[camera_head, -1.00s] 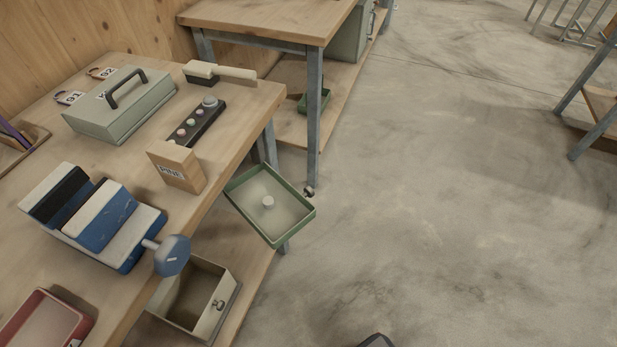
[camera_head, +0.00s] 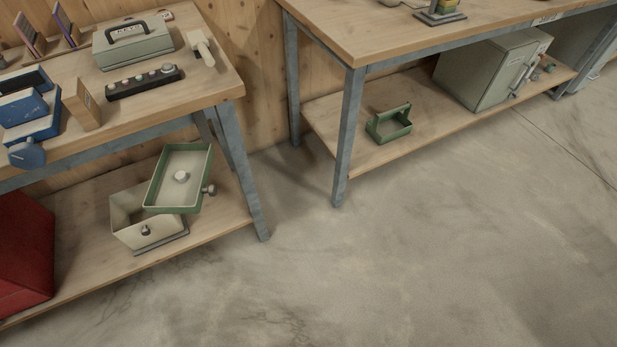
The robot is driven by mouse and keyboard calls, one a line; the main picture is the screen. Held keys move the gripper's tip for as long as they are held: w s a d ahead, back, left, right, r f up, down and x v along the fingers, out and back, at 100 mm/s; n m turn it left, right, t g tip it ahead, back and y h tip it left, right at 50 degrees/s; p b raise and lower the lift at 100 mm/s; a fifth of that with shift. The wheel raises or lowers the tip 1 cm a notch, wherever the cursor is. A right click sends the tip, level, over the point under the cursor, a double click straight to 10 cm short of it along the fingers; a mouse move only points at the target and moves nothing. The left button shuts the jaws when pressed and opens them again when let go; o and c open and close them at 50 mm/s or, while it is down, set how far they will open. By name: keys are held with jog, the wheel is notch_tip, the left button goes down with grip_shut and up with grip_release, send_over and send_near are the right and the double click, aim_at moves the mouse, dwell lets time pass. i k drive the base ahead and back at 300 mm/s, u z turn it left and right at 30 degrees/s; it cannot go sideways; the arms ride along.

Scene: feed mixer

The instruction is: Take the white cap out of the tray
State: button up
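The white cap (camera_head: 181,176) is a small round piece lying near the middle of the green tray (camera_head: 149,197). The tray has a green rim and a pale inside, and looks tilted. It overlaps the back right part of an open cream box (camera_head: 130,238) on the lower shelf of the left workbench. A dark knob (camera_head: 209,189) shows at the tray's right side. I cannot tell exactly what holds the tray up. My gripper is not in view.
The left workbench top (camera_head: 160,110) carries a blue vise (camera_head: 32,118), a wooden block (camera_head: 84,106), a green case (camera_head: 133,50) and a brush (camera_head: 202,48). A bench leg (camera_head: 239,160) stands right of the tray. A red box (camera_head: 22,250) fills the shelf's left. The floor in front is clear.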

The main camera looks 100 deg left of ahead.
aim_at(181, 176)
jog(key=i, duration=0.35)
jog(key=u, duration=4.25)
jog(key=k, duration=0.55)
jog(key=u, duration=0.35)
jog(key=i, duration=1.25)
jog(key=z, duration=0.35)
